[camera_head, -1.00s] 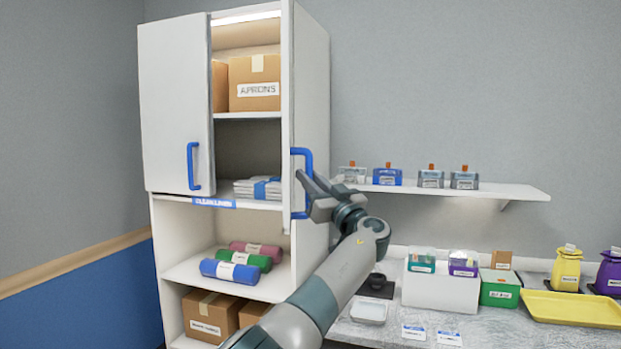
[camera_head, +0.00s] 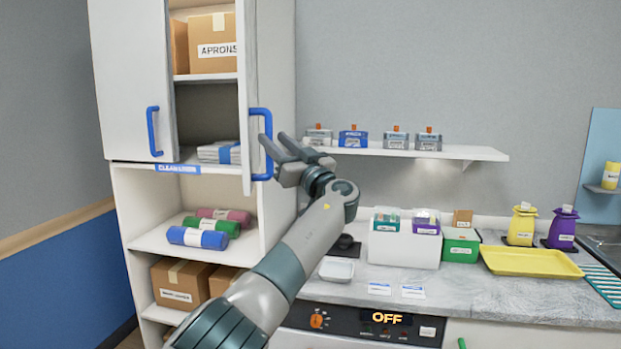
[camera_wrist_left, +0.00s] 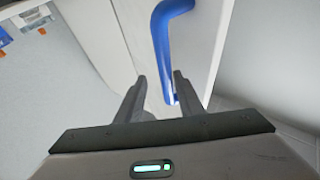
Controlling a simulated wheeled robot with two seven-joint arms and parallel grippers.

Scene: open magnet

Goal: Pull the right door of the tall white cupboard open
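The tall white cupboard (camera_head: 278,60) stands at the left in the head view. Its right door (camera_head: 246,70) stands partly open, seen nearly edge-on, with a blue handle (camera_head: 267,150) on its outer face. My left gripper (camera_head: 273,140) is at this handle, its fingers spread. In the left wrist view, the fingers (camera_wrist_left: 158,92) are apart, and the blue handle (camera_wrist_left: 160,40) runs down between them, close to the right finger. I cannot tell whether they touch. The left door (camera_head: 128,75) hangs in front of the left side, with its own blue handle (camera_head: 152,130). My right gripper is out of view.
Inside are an aprons box (camera_head: 212,45), folded linen (camera_head: 215,152) and rolls (camera_head: 198,238). A wall shelf (camera_head: 420,153) with several small containers is to the right. Below it, a counter (camera_head: 450,290) carries a white box (camera_head: 405,247) and a yellow tray (camera_head: 530,262).

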